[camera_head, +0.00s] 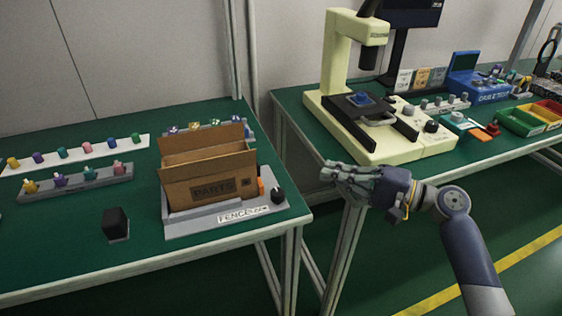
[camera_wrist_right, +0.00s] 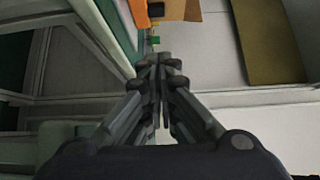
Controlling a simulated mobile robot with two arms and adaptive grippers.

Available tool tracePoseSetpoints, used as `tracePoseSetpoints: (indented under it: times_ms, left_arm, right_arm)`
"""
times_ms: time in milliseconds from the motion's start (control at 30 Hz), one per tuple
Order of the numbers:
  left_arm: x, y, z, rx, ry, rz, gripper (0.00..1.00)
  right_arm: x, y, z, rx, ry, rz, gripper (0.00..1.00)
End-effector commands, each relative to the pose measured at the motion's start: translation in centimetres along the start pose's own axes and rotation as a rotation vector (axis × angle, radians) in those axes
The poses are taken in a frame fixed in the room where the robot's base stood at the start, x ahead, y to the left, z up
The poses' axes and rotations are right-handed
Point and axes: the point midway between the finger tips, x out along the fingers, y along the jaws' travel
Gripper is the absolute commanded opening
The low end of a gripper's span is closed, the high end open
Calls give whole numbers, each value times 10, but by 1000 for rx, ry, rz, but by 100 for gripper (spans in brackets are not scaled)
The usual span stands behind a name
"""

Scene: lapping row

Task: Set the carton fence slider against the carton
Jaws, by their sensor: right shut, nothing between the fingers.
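An open brown carton (camera_head: 212,180) marked "PARTS" stands on a grey fence base (camera_head: 190,229) with a "FENCE" label, on the left green table. An orange part (camera_head: 261,187) shows at the carton's right side, and a black knob (camera_head: 278,195) stands to its right on the base. I cannot tell which part is the slider, or whether it touches the carton. My right gripper (camera_head: 328,173) is shut and empty, to the right of the fence, off the table's edge. In the right wrist view its fingers (camera_wrist_right: 160,60) meet, with an orange piece (camera_wrist_right: 139,14) beyond. My left gripper is out of view.
A black block (camera_head: 115,223) stands left of the fence. Racks of coloured pegs (camera_head: 78,181) lie further left. A cream microscope-like machine (camera_head: 350,60) stands on the right table (camera_head: 300,117). A gap separates the two tables, and my right arm is in front of the right one.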

Motion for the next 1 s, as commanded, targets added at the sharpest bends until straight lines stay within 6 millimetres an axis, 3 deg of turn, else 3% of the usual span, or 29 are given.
tracePoseSetpoints:
  times_ms: [167,533,733,1000]
  left_arm:
    - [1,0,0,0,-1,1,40]
    - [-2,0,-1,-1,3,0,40]
    - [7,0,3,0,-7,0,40]
    - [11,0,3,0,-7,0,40]
  right_arm:
    - [25,-1,1,-1,-3,-3,0]
    - [102,-1,2,-1,-3,-1,0]
    - [119,0,23,-1,-2,1,0]
    - [125,0,29,0,0,1,0]
